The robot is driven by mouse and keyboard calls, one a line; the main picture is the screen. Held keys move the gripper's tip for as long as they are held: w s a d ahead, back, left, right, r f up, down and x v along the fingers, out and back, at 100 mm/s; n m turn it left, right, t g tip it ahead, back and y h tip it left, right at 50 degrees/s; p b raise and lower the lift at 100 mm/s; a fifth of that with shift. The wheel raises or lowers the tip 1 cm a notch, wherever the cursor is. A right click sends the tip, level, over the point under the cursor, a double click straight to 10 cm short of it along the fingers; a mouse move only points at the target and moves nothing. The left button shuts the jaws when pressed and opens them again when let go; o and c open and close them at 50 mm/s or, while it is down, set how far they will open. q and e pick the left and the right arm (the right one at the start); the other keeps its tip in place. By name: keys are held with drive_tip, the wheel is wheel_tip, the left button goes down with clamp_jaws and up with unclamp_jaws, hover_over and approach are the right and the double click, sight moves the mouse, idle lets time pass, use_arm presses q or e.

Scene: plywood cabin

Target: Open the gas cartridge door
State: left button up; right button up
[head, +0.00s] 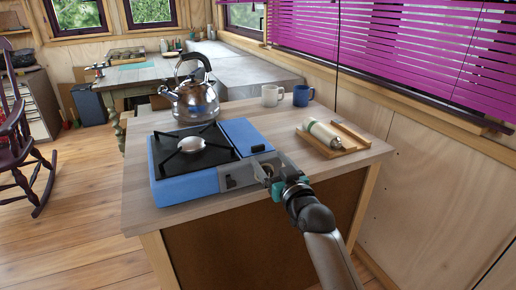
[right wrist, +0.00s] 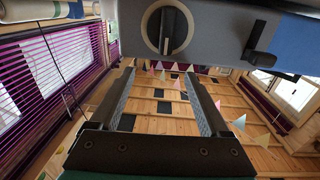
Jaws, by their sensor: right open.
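The blue gas stove (head: 185,188) sits on the wooden counter, with a black top and a burner at its left. Its blue cartridge door (head: 243,133), on the right part of the top, looks closed and has a black tab (head: 258,148) near its front edge. My right gripper (head: 268,174) is open and empty at the right end of the stove's grey front panel. In the right wrist view, my open fingers (right wrist: 158,78) point toward that panel, just below the round knob (right wrist: 168,28); a black lever (right wrist: 262,42) is to its right. I cannot tell if they touch.
A kettle (head: 195,100) stands behind the stove. A white mug (head: 271,96) and a blue mug (head: 302,95) stand at the back. A gas cartridge (head: 324,132) lies on a wooden holder (head: 350,136) at right. Bare counter (head: 290,157) lies between stove and holder.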

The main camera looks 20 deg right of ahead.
sight(259, 147)
drive_tip(key=w+b, duration=0.1)
drive_tip(key=w, duration=0.7)
drive_tip(key=shift+w+b, duration=0.15)
drive_tip(key=shift+b, duration=0.25)
clamp_jaws()
idle(0.3)
idle(0.8)
